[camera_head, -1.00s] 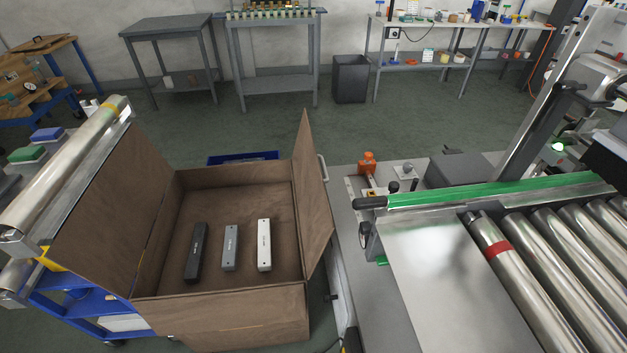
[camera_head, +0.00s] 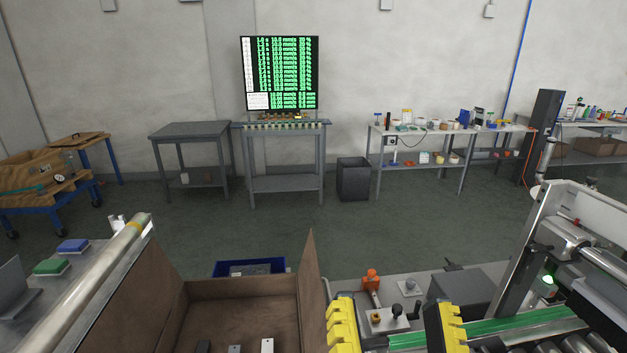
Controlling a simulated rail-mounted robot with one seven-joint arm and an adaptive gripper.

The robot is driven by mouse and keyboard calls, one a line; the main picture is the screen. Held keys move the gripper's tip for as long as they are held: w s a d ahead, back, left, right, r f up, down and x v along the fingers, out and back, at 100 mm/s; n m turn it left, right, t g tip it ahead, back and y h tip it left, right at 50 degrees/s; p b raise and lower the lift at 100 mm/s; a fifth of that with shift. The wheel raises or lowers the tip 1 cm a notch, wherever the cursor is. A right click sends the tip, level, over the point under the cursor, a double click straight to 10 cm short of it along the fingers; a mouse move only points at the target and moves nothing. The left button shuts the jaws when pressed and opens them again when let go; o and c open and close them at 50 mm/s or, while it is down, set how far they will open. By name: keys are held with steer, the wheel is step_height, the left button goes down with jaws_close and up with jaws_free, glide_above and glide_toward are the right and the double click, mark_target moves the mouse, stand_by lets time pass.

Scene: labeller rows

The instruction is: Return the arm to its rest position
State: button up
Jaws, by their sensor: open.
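My gripper (camera_head: 394,327) shows at the bottom edge of the head view, right of the middle. Its two yellow ribbed fingers stand wide apart with nothing held between them. The rest of my arm is below the frame. The fingers appear in front of the conveyor's near corner and just right of the open brown carton (camera_head: 228,289). In the carton, only the far ends of a black bar (camera_head: 203,346), a grey bar (camera_head: 234,349) and a white bar (camera_head: 267,346) show. The lower part of the carton is cut off.
A roller conveyor with a green rail (camera_head: 530,322) and labeller frame stands at right. A metal roller (camera_head: 95,285) runs along the left. A blue bin (camera_head: 249,268) sits behind the carton. Benches, a dark waste bin (camera_head: 353,179) and a lit screen (camera_head: 279,73) stand at the far wall, beyond clear floor.

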step_height(320, 180, up, 38)
steer(key=n+p, duration=0.1)
steer(key=p, duration=3.7)
steer(key=shift+w+n, duration=0.15)
steer(key=shift+n, duration=0.15)
